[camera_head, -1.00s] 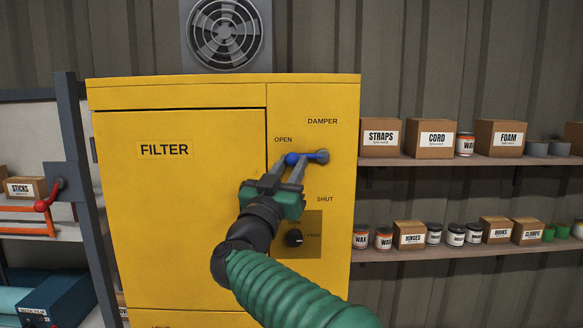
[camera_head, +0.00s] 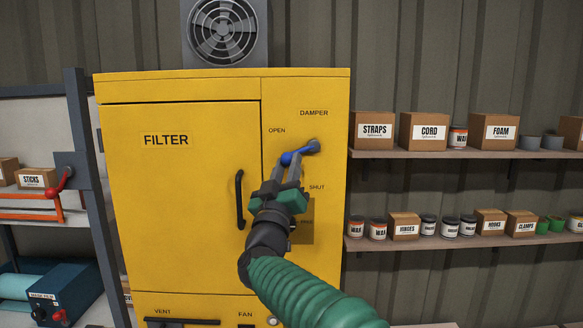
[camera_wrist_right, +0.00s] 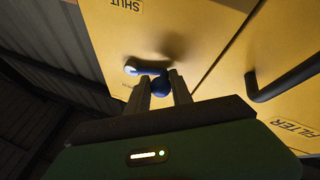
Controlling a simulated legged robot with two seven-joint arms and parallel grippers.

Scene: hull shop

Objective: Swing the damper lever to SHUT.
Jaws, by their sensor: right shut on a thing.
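The damper lever (camera_head: 299,153) is blue with a round knob and sits on the upper right panel of the yellow cabinet. Its pivot end is at the upper right and its knob hangs lower left, a little below the OPEN label (camera_head: 277,130). The SHUT label (camera_head: 317,187) is lower right of the lever. My right gripper (camera_head: 284,164) is shut on the lever's knob. The right wrist view shows the knob (camera_wrist_right: 161,86) between the two fingertips. My left gripper is in neither view.
The yellow cabinet (camera_head: 180,230) has a FILTER door with a black handle (camera_head: 240,200) left of my right arm. A dark panel below the lever is partly hidden by my gripper. Shelves with boxes and cans (camera_head: 430,153) stand to the right. A fan (camera_head: 223,30) is above.

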